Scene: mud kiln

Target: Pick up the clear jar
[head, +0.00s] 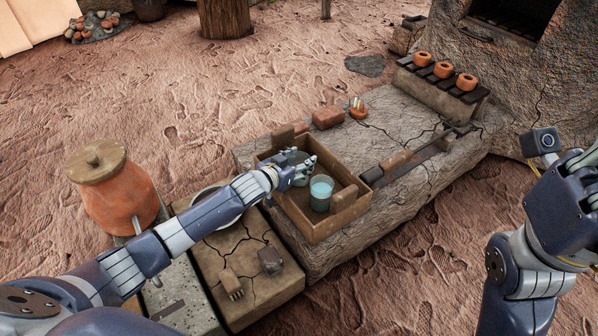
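A clear jar (320,194), with a pale blue tint, stands upright inside an open wooden box (318,232) on the stone slab. My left gripper (308,166) reaches into the box from the left, just behind and left of the jar. A small gap seems to show between the gripper and the jar. The fingers are small and overlap a dark grey-green shape in the box, so I cannot tell whether they are open or shut. My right arm stands at the right edge, and its gripper is out of the frame.
Box walls surround the jar, with wooden pieces along them. A brick (327,118) and a long dark tool (420,155) lie on the slab (390,105). Orange pots (443,69) stand on a rack at the back right. A lidded clay pot (118,200) stands at left.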

